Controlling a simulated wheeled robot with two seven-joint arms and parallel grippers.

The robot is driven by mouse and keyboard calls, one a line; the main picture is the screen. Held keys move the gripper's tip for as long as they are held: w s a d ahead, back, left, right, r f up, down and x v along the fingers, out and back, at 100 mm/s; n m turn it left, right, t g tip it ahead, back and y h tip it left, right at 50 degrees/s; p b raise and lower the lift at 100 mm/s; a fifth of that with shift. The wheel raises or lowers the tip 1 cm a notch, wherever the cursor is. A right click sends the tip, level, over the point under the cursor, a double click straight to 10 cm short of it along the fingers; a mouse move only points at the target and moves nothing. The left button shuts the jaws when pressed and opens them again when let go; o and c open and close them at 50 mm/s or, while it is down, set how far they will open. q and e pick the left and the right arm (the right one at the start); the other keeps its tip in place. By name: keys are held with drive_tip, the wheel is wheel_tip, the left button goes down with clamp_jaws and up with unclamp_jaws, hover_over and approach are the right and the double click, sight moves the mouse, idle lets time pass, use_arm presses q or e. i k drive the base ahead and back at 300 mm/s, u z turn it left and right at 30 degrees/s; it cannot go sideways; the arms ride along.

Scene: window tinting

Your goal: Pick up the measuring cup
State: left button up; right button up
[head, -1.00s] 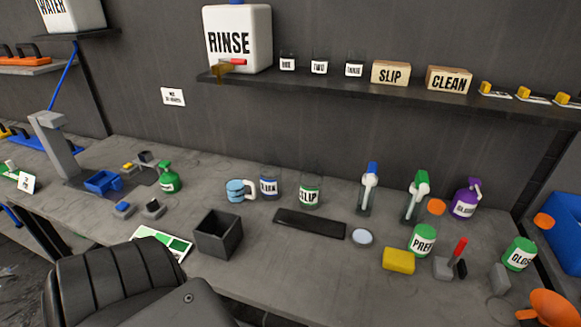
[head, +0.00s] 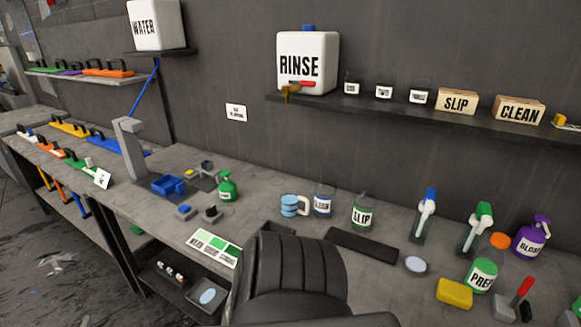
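What looks like the measuring cup (head: 289,206) is a small light-blue banded cup with a white handle on its right side. It stands upright on the grey workbench (head: 262,216), just left of a clear jar with a blue label (head: 323,203). A jar labelled SLIP (head: 362,212) stands further right. Neither of my grippers shows in the head view, so their state and distance from the cup cannot be seen.
The RINSE tank (head: 308,62) sits on the shelf above.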

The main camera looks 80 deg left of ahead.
sight(289, 196)
drive_tip(key=u, duration=0.05)
drive_tip(key=k, duration=0.65)
drive_tip(key=u, duration=1.6)
drive_tip(key=i, duration=0.5)
drive_tip(key=u, duration=0.1)
